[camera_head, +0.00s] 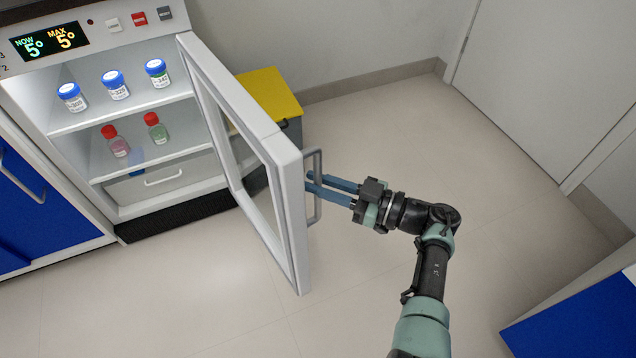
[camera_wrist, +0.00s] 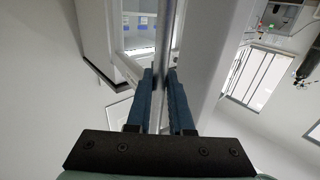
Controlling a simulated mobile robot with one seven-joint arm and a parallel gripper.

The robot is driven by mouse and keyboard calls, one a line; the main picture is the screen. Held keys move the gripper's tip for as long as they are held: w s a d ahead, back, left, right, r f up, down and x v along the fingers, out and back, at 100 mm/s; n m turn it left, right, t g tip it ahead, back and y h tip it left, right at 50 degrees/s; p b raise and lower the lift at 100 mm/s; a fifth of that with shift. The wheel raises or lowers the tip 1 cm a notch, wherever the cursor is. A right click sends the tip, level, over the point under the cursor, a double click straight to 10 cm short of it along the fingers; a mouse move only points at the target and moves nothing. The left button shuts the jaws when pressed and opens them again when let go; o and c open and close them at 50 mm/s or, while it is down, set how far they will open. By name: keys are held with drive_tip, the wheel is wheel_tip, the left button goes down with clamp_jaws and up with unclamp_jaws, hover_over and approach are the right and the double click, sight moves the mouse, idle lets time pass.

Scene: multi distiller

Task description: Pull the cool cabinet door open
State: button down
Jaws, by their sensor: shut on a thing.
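The cool cabinet (camera_head: 120,185) stands at the upper left in the head view, its lit shelves showing. Its white-framed glass door (camera_head: 289,215) is swung wide open toward me, hinged on the cabinet's right side. A grey bar handle (camera_head: 317,205) is on the door's outer face. My gripper (camera_head: 312,184) is shut on the handle, with the blue fingers on either side of the bar. In the wrist view the handle bar (camera_wrist: 166,55) runs between the two fingers (camera_wrist: 161,85). The exact contact at the fingertips is partly hidden.
Bottles with blue caps (camera_head: 113,84) and red caps (camera_head: 152,118) stand on the shelves. A grey bin with a yellow lid (camera_head: 268,95) stands behind the door. A blue cabinet (camera_head: 585,318) is at the lower right. The floor in front of the door is clear.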

drive_tip(key=shift+w+a+r, duration=0.15)
drive_tip(key=shift+w+r, duration=0.05)
drive_tip(key=shift+r, duration=0.05)
drive_tip(key=c, duration=0.8)
unclamp_jaws()
drive_tip(key=shift+f, duration=0.15)
drive_tip(key=shift+s, duration=0.1)
drive_tip(key=v, duration=1.3)
drive_tip(key=shift+b, duration=0.4)
